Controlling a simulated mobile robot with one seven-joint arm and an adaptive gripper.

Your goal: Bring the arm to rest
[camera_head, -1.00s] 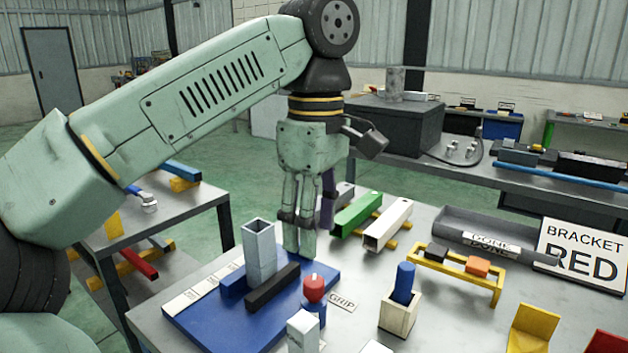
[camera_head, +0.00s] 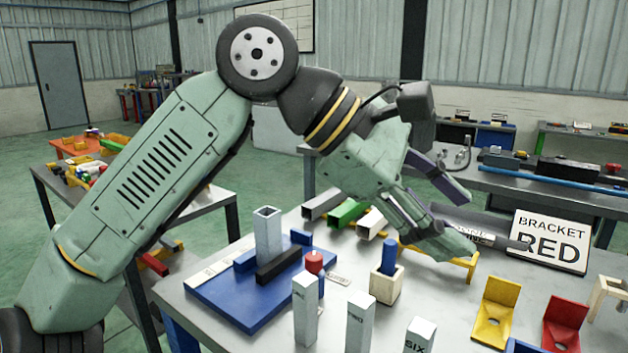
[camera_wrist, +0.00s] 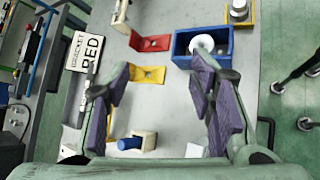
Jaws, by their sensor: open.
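My gripper (camera_head: 447,215) is open and empty in the head view, tilted down to the right above the work table (camera_head: 250,345). It hangs above and behind the wooden block with the blue peg (camera_head: 389,257), in front of the yellow rack (camera_head: 462,265) and the grey tray. My arm is bent, with the elbow raised at the upper middle of the head view.
A blue fixture board (camera_head: 230,300) holds a grey square tube (camera_head: 268,234). White blocks, including one (camera_head: 305,308), stand at the front. Yellow (camera_head: 494,311) and red (camera_head: 565,322) brackets lie right. A "BRACKET RED" sign (camera_head: 550,240) stands behind. A blue bin (camera_wrist: 202,47) shows in the wrist view.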

